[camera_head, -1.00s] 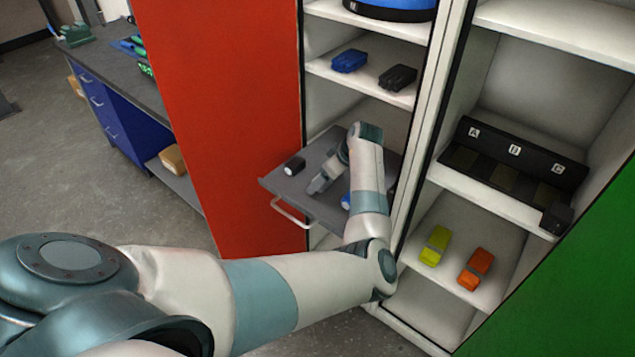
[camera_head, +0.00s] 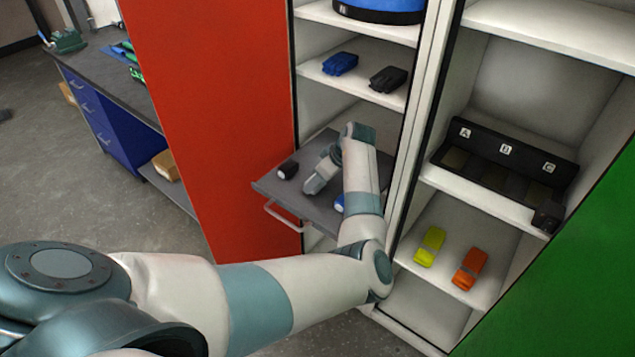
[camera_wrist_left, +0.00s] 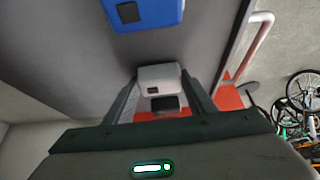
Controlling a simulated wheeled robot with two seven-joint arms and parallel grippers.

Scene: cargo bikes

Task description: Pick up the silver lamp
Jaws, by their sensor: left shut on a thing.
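The silver lamp (camera_wrist_left: 158,76) is between the two fingers of my left gripper (camera_wrist_left: 160,100) in the left wrist view, and the gripper is shut on it. In the head view my left gripper (camera_head: 314,186) is over the grey pull-out tray (camera_head: 318,213); the lamp is hard to tell from the fingers there. I cannot tell whether the lamp touches the tray. A black lamp (camera_head: 288,169) lies on the tray to the left of the gripper. A blue lamp (camera_head: 339,203) lies to its right, partly hidden by my arm. My right gripper is out of view.
A shelf above the tray holds a blue case (camera_head: 340,64) and a black case (camera_head: 388,79). The right cabinet holds a black rack (camera_head: 506,160) marked A, B, C, with yellow (camera_head: 430,246) and orange (camera_head: 470,269) cases below. A red door (camera_head: 210,120) stands left.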

